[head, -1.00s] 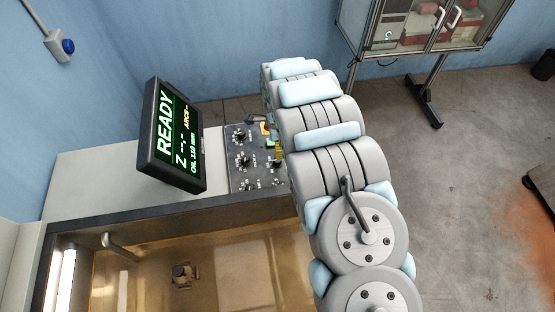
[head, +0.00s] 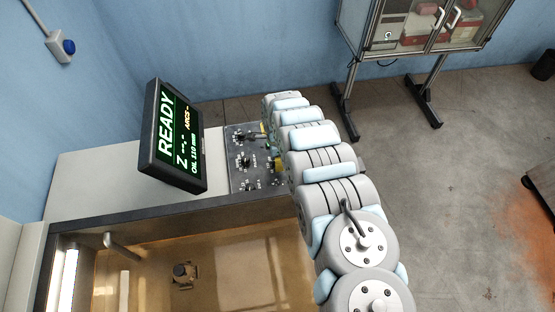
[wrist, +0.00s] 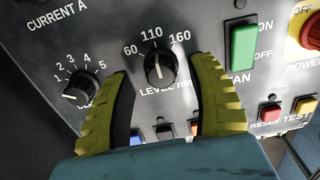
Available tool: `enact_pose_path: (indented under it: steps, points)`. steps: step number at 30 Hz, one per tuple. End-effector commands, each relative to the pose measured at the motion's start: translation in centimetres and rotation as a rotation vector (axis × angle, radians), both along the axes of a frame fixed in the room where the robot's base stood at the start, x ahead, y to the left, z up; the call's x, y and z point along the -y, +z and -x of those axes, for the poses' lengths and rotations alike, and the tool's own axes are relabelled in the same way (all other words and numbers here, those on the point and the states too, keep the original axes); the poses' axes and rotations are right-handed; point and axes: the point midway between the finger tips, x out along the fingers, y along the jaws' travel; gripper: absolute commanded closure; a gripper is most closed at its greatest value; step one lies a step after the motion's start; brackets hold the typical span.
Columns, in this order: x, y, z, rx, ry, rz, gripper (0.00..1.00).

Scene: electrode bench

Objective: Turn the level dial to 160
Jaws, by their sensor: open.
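The level dial (wrist: 159,68) is a black knob on the dark control panel, marked 60, 110 and 160. Its white pointer line is toward 110. My gripper (wrist: 160,74) has two yellow ribbed fingers, open, one on each side of the dial in the wrist view. I see gaps between both fingers and the knob; whether they are level with it in depth is unclear. The display (head: 178,139) reads READY and "OIL 110 mm". In the head view my arm hides much of the panel (head: 236,170).
A current dial (wrist: 79,91) marked 1 to 5 is left of the left finger. A green rocker switch (wrist: 243,47), a red-and-yellow power switch (wrist: 313,32) and reset (wrist: 270,112) and test (wrist: 305,106) buttons are to the right. Small toggles lie below the level dial.

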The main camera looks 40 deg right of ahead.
Motion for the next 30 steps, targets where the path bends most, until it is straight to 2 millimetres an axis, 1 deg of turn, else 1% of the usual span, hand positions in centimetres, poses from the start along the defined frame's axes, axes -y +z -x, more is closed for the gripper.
enact_pose_path:
  steps: [8, 18, 19, 20, 21, 23, 24, 25, 30]
  points:
    - [0.05, -0.99, 0.0, 0.003, -0.002, 0.002, 0.43]
    - [0.07, -1.06, 0.01, 0.002, -0.002, 0.002, 0.43]
    - [0.07, -1.06, 0.01, 0.002, -0.002, 0.002, 0.48]
    - [0.06, -1.07, 0.02, 0.001, -0.002, 0.002, 0.57]
    - [0.06, -1.06, 0.01, 0.002, -0.002, 0.002, 0.68]
    - [0.07, -1.06, 0.01, 0.002, -0.002, 0.002, 0.85]
    - [0.07, -1.06, 0.01, 0.001, -0.002, 0.002, 0.97]
    - [0.06, -1.06, 0.01, 0.001, -0.002, 0.002, 1.0]
    - [0.06, -1.04, 0.0, 0.001, -0.003, 0.002, 1.0]
